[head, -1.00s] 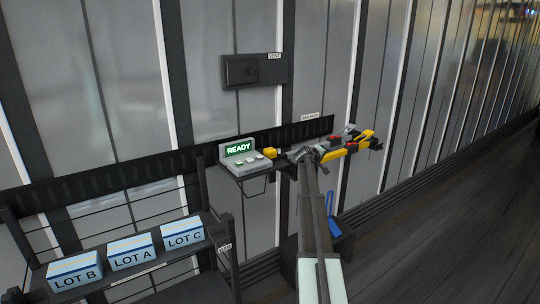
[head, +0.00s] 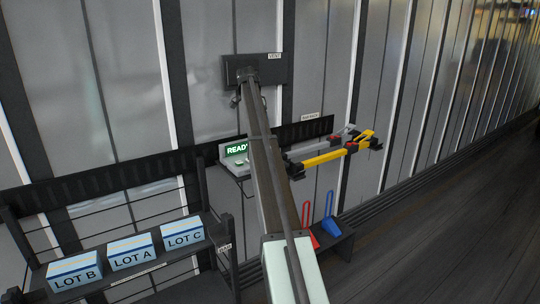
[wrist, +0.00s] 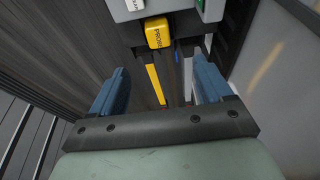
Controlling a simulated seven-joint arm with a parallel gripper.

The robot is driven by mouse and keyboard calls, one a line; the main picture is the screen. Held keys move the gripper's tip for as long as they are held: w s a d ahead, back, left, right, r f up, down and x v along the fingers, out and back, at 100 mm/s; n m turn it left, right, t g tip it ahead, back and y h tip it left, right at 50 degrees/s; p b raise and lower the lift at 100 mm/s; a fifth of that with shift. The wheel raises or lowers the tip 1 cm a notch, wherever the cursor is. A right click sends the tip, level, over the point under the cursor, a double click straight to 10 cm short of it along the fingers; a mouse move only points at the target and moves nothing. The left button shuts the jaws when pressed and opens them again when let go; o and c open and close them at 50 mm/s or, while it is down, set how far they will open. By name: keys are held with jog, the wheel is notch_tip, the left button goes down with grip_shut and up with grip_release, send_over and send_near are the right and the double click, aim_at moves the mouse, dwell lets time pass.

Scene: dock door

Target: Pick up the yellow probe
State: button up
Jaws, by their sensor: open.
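The yellow probe (wrist: 158,33), a block marked PROBE, shows near the top of the wrist view, at the edge of a grey device. My gripper (wrist: 160,88) is open and empty, with its blue fingers apart. In the wrist picture the probe lies above the gap between the fingers, not between them. In the head view my gripper (head: 243,90) is up in front of the dark vent box, above the device with the lit READY screen (head: 236,149). My arm hides the probe in that view.
Yellow and grey bar tools (head: 322,158) stick out right of my arm. A red item (head: 311,238) and a blue item (head: 330,213) stand on a low shelf. The vent box (head: 274,68) is on the wall. Lot boxes (head: 131,251) sit lower left.

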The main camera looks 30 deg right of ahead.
jog(key=x, duration=0.8)
jog(key=shift+f, duration=0.15)
jog(key=shift+s+x, duration=0.2)
jog(key=shift+x, duration=2.55)
jog(key=shift+d, duration=0.2)
jog(key=shift+c, duration=0.3)
jog(key=c, duration=1.2)
jog(key=shift+o, duration=0.2)
